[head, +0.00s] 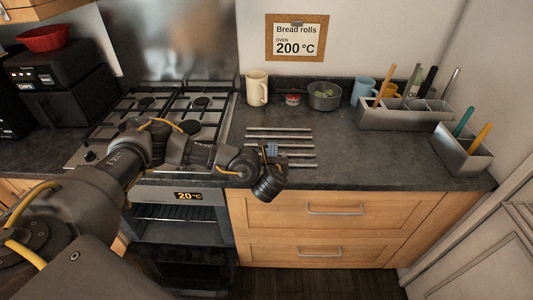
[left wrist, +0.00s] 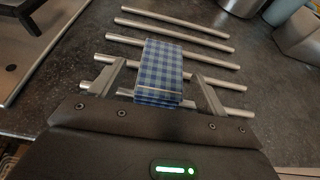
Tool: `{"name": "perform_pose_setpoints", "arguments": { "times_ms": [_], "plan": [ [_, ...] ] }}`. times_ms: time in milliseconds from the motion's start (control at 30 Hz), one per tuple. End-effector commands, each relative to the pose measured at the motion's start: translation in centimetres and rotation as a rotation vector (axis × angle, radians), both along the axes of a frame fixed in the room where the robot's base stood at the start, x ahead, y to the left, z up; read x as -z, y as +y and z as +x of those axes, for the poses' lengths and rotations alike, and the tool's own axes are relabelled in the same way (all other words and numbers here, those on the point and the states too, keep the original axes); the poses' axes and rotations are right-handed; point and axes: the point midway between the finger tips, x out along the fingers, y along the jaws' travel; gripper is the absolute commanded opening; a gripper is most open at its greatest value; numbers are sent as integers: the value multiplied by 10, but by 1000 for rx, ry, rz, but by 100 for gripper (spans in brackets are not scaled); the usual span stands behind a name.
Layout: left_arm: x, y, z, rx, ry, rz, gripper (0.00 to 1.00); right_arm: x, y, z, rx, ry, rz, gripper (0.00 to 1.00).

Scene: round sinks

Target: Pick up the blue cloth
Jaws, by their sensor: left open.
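The blue cloth (left wrist: 162,66) is a folded blue-and-white checked piece lying across metal bars on the dark counter. In the head view only a small part of the cloth (head: 271,149) shows past my left wrist. My left gripper (left wrist: 157,86) is open, with one finger on each side of the cloth's near part. I see gaps between the fingers and the cloth; the cloth is not gripped. The near end of the cloth is partly hidden by the gripper body. My right gripper is not in view.
Several metal bars (head: 279,129) lie on the counter (head: 350,160). The stove (head: 180,110) is to the left. A cream mug (head: 257,88), a grey pot (head: 324,97) and grey utensil bins (head: 403,115) stand behind and right. The counter right of the bars is clear.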

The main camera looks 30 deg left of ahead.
Motion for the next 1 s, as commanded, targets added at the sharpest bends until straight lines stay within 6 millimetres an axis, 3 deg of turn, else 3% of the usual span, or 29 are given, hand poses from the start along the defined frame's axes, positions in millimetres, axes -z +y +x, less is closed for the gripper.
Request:
{"name": "perform_pose_setpoints", "arguments": {
  "times_ms": [267, 633, 1000],
  "plan": [
    [10, 11, 23, 0, -1, 0, 75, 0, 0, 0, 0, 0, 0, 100],
    [11, 13, 26, 0, -1, 0, 75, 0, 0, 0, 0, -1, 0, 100],
    [12, 13, 26, 0, 0, 0, 28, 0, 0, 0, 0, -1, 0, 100]
  ]
}}
